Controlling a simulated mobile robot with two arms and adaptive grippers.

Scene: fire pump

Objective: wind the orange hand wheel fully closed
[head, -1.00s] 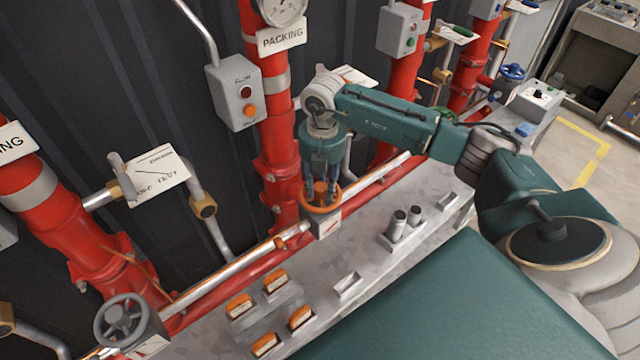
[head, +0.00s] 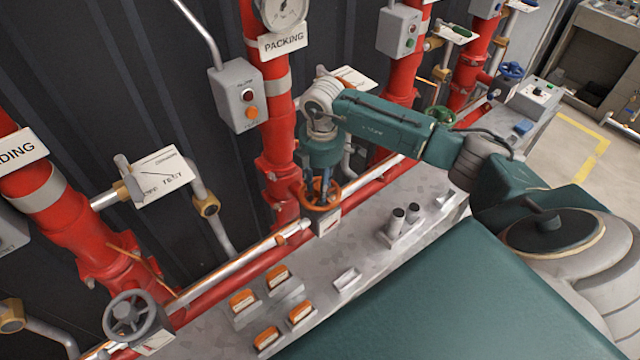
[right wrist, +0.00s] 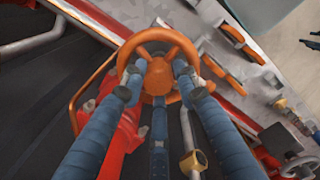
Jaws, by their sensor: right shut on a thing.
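The orange hand wheel (head: 333,194) sits on a grey mount beside the red pipe marked PACKING, just behind the bench. It fills the upper middle of the right wrist view (right wrist: 181,42). My right gripper (head: 322,193) reaches down onto the wheel from above. In the right wrist view its blue fingers (right wrist: 160,78) lie inside the rim, on either side of the orange hub, and are shut on the wheel. The fingers hide part of the spokes. My left gripper is not in view.
A grey hand wheel (head: 127,318) is at the lower left and a green one (head: 440,116) behind my right arm. Red pipes line the dark wall.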

